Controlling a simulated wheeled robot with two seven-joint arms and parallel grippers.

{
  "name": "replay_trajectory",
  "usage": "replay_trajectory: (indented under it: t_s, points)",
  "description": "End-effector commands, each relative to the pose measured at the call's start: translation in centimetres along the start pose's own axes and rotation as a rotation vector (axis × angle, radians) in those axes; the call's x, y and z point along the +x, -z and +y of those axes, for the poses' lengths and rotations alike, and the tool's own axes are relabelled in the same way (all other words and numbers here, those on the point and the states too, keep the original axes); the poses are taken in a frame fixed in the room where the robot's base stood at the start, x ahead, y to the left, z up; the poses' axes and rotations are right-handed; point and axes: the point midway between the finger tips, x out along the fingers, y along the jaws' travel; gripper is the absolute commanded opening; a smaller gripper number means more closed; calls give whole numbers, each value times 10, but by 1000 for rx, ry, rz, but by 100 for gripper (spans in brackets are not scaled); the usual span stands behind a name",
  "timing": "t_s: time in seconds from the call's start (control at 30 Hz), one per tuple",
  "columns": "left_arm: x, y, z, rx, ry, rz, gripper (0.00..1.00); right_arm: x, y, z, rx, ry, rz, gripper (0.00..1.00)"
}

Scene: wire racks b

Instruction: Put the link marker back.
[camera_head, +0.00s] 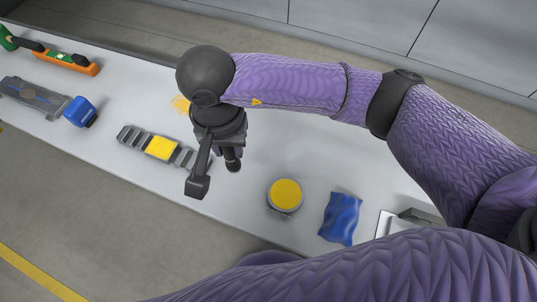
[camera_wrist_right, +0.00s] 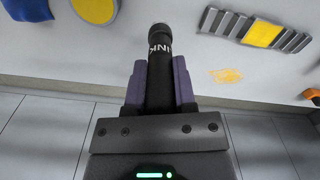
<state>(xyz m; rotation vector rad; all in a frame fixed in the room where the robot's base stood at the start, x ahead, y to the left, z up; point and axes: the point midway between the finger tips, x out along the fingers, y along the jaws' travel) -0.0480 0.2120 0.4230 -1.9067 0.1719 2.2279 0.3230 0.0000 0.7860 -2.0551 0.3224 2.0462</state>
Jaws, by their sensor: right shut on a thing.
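The link marker (camera_wrist_right: 160,43) is a black cylinder with pale lettering, of which "INK" can be read. My right gripper (camera_wrist_right: 160,72) is shut on it, with a purple-grey finger on each side. In the head view the marker (camera_head: 232,163) sticks out below my right gripper (camera_head: 229,149), over the pale table (camera_head: 262,150). I cannot tell whether its tip touches the table. My left gripper is not in view.
A grey slotted strip with a yellow block (camera_head: 162,147) lies left of the gripper. A yellow patch (camera_head: 180,104) marks the table behind. A round yellow-topped thing (camera_head: 285,194) and a blue crumpled packet (camera_head: 340,218) stand to the right. Orange and blue tools lie far left.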

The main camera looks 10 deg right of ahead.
Motion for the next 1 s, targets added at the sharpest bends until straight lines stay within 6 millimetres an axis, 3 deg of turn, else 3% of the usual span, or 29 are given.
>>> replay_trajectory:
  t_s: [0.03, 0.1, 0.43, 0.77, 0.8, 0.93, 1.0]
  points:
    - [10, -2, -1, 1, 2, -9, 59, 20, -2, 0, -2, -4, -9, 0]
    - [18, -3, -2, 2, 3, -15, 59, 38, -2, 0, -1, -3, -10, 0]
    - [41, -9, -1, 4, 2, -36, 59, 93, -1, 1, 0, -4, -8, 0]
    - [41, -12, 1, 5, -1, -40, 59, 95, -1, 0, -1, -2, -3, 0]
    - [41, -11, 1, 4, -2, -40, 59, 95, -1, 0, -1, -1, -3, 37]
    - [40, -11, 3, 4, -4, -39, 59, 94, -1, 0, 0, -1, -2, 65]
    - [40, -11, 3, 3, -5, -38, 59, 94, -1, 0, 0, -1, -2, 68]
